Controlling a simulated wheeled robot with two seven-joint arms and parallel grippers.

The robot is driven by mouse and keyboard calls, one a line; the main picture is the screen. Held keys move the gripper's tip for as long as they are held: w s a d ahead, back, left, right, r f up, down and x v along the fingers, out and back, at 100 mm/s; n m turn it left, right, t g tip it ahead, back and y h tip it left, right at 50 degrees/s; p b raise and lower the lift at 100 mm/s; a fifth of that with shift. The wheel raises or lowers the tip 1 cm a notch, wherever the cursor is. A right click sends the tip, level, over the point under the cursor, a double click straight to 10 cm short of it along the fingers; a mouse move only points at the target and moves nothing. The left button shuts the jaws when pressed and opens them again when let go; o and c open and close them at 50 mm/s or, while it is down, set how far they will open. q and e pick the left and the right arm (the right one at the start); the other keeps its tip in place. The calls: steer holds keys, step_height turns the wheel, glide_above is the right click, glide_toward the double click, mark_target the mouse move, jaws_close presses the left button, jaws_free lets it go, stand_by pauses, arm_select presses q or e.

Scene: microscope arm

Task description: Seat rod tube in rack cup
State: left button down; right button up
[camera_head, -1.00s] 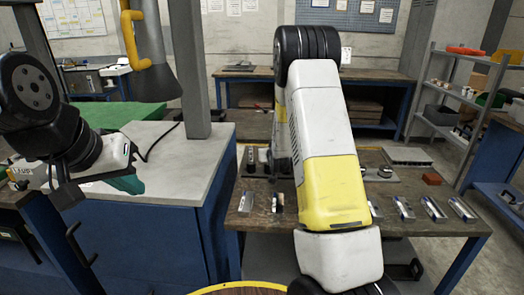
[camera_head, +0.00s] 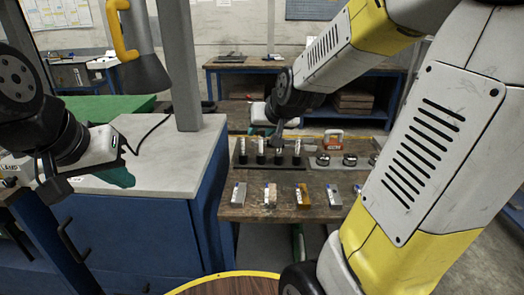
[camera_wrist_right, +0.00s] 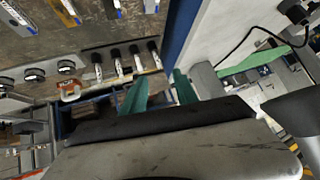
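In the head view a dark rack (camera_head: 270,167) stands on the wooden table, with several black cups in a row. Pale tubes (camera_head: 261,146) stand upright in or on the cups; I cannot tell which is the rod tube. The rack's tubes also show in the right wrist view (camera_wrist_right: 118,67). My right gripper (camera_wrist_right: 160,75) is open, its two teal fingers apart with nothing between them. In the head view it is behind and above the rack, partly hidden by its own wrist. My left gripper (camera_head: 118,178) is over the white-topped cabinet at left; its finger gap is hidden.
Several small metal blocks (camera_head: 270,195) lie in a row along the table's front. Round dark-topped items (camera_head: 350,160) sit right of the rack, with an orange-red item (camera_head: 333,138) behind. The white-topped cabinet (camera_head: 165,150) borders the table at left. My right arm covers the table's right side.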

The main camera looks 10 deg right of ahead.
steer(key=s+a+r+g, duration=0.1)
steer(key=s, duration=0.8)
steer(key=s+a+r+n+g, duration=0.1)
steer(key=s+r+g, duration=0.1)
steer(key=s, duration=0.8)
steer(key=shift+s+r+y, duration=0.25)
steer(key=shift+s+y, duration=0.05)
